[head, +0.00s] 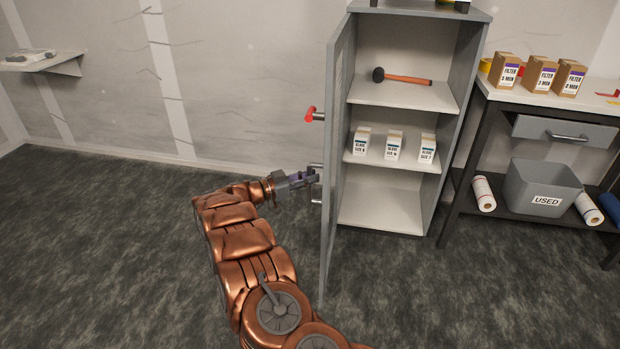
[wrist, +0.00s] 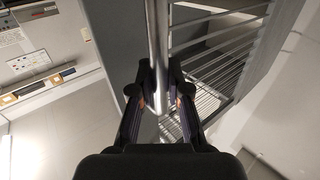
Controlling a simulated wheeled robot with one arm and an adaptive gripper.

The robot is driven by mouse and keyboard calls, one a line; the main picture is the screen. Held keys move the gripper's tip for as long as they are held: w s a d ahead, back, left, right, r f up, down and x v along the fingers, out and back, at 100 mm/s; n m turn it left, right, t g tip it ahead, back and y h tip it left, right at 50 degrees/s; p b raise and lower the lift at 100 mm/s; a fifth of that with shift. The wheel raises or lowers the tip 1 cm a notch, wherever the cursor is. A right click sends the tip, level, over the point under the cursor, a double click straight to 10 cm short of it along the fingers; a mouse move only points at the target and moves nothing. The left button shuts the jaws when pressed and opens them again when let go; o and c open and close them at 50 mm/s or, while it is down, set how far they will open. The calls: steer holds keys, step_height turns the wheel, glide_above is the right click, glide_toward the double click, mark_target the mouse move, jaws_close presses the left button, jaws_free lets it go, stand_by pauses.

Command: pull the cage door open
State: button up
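The cage door (head: 339,140) of the grey cabinet (head: 470,60) stands swung well out, seen almost edge-on in the head view, so the shelves show. A vertical metal handle (wrist: 158,40) runs between the fingers in the wrist view. My gripper (head: 314,178) is at the handle on the door's left face, and in the wrist view its fingers (wrist: 160,80) close in on both sides of the bar. A red latch lever (head: 311,115) sticks out from the door above my gripper. Slats show beside the handle in the wrist view.
The cabinet shelves hold a mallet (head: 402,78) and several small white boxes (head: 395,145). A bench (head: 480,95) with filter boxes (head: 541,74) and a USED bin (head: 545,187) stands at right. A wall shelf (head: 45,62) is far left. Floor left of the door is clear.

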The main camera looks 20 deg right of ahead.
steer(key=o, duration=0.4)
steer(key=shift+o, duration=0.2)
steer(key=a, duration=1.2)
steer(key=shift+s, duration=0.4)
